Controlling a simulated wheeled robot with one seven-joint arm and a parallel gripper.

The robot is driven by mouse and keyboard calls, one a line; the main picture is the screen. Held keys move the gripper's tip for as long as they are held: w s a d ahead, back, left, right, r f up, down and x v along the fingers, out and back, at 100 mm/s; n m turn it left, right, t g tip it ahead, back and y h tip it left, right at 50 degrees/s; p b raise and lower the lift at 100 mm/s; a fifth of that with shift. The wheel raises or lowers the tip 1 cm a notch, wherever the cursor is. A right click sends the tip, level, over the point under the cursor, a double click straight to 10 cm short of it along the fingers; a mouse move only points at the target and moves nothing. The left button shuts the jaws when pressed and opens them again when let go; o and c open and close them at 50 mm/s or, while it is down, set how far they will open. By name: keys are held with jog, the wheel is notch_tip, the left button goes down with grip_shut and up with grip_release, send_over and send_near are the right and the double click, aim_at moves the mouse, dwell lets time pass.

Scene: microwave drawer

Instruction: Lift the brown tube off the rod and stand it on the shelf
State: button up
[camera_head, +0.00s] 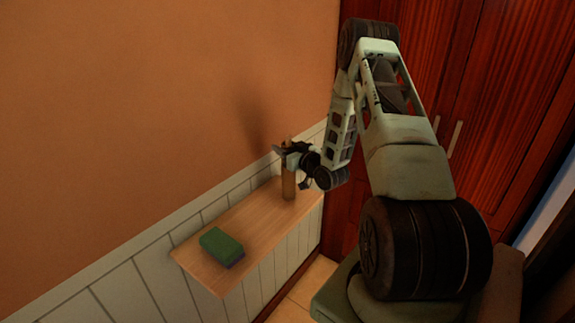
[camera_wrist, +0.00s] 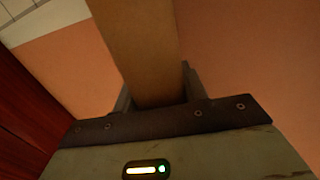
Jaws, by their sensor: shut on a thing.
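The brown tube (camera_head: 289,183) is upright at the far end of the wooden shelf (camera_head: 225,225). Its lower end is at the shelf surface in the head view; I cannot tell whether it touches. My gripper (camera_head: 288,152) is shut on the upper part of the tube, whose top shows just above the fingers. In the wrist view the tube (camera_wrist: 140,45) runs between the two fingers of my gripper (camera_wrist: 155,88), with a finger on each side. I cannot make out the rod in either view.
A green sponge-like block (camera_head: 222,246) lies on the near end of the shelf. The shelf between block and tube is bare. An orange wall (camera_head: 150,110) with white panelling runs behind the shelf. Red-brown wooden doors (camera_head: 500,100) stand at the right.

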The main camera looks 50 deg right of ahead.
jog(key=shift+r, duration=0.15)
notch_tip(320, 180, up, 28)
jog(key=b, duration=0.6)
dwell(0.3)
jog(key=shift+f+b, duration=0.65)
jog(key=shift+f, duration=0.3)
